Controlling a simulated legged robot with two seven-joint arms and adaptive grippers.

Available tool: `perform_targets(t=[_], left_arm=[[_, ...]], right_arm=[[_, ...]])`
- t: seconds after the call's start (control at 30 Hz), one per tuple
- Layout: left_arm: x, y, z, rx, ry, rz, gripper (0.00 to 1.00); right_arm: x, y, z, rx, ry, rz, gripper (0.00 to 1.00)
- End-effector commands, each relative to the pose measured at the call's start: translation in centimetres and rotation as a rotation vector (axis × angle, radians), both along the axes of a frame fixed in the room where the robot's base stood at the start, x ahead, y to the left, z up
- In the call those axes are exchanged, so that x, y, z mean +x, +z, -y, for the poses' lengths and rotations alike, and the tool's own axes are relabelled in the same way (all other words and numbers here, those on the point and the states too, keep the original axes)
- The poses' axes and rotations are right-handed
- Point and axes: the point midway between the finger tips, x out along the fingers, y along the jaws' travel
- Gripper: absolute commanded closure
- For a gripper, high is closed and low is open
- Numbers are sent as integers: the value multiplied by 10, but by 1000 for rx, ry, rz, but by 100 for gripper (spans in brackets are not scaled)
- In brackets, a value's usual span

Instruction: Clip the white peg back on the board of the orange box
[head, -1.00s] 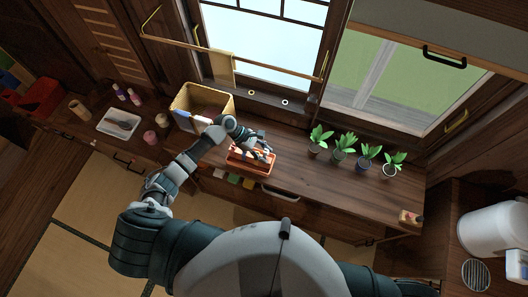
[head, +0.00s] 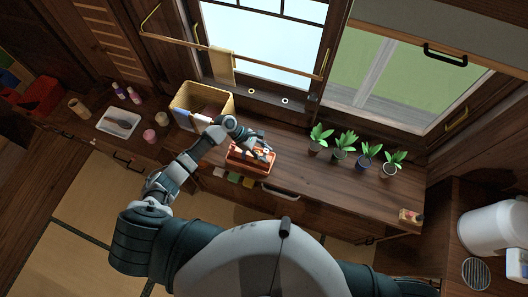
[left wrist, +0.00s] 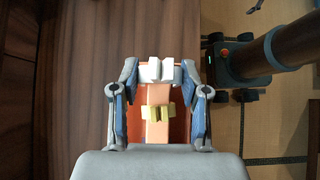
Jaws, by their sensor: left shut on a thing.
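The orange box (head: 236,164) sits on the dark wooden counter below the window, with my left gripper (head: 264,151) over it. In the left wrist view, the white peg (left wrist: 158,70) is between the fingertips of my left gripper (left wrist: 160,75), which is shut on it. The peg is at the far end of the peach-coloured board (left wrist: 157,133). I cannot tell whether the peg is clipped on the board or just above it. A yellow peg (left wrist: 158,112) is across the board nearer the wrist. Orange box walls show beside the board. My right gripper is out of view.
A wicker basket (head: 222,98) stands left of the box, near my forearm. Several potted plants (head: 343,145) stand to the right. A white tray (head: 119,123) and small bottles are at the far left.

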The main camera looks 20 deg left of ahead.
Motion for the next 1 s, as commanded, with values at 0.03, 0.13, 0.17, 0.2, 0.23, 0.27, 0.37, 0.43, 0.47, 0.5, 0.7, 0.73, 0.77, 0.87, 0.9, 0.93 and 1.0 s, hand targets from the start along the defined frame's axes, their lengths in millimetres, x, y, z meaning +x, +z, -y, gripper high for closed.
perform_targets(t=[0.03,0.13,0.17,0.2,0.23,0.27,0.37,0.43,0.47,0.5,0.7,0.73,0.77,0.87,0.9,0.93,1.0], left_arm=[[0,-1,0,0,0,0,75],[0,-4,0,0,0,0,75],[0,-4,0,0,0,0,75],[0,-5,0,0,-1,1,75],[0,-6,0,0,-1,1,75],[0,-6,0,0,-1,1,75],[0,-9,0,0,-1,1,75],[0,-10,0,0,-1,1,75],[0,-11,0,0,-1,1,75],[0,-11,0,0,-1,1,75],[0,-11,0,0,-1,1,75],[0,-11,0,0,-1,1,75],[0,-11,0,0,-1,1,75],[0,-11,0,0,-1,1,75],[0,-11,0,0,-1,1,75],[0,-11,0,0,-1,1,75],[0,-12,0,0,-1,1,75]], right_arm=[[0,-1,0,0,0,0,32],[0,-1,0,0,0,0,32],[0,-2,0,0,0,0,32],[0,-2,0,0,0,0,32],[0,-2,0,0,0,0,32],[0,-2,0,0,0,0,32],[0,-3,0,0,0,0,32],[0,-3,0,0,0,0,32],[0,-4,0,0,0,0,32],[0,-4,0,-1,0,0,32],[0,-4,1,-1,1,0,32],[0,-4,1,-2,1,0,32],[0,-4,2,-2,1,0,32],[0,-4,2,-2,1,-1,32],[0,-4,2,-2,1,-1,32],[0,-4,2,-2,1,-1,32],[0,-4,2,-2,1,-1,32]])
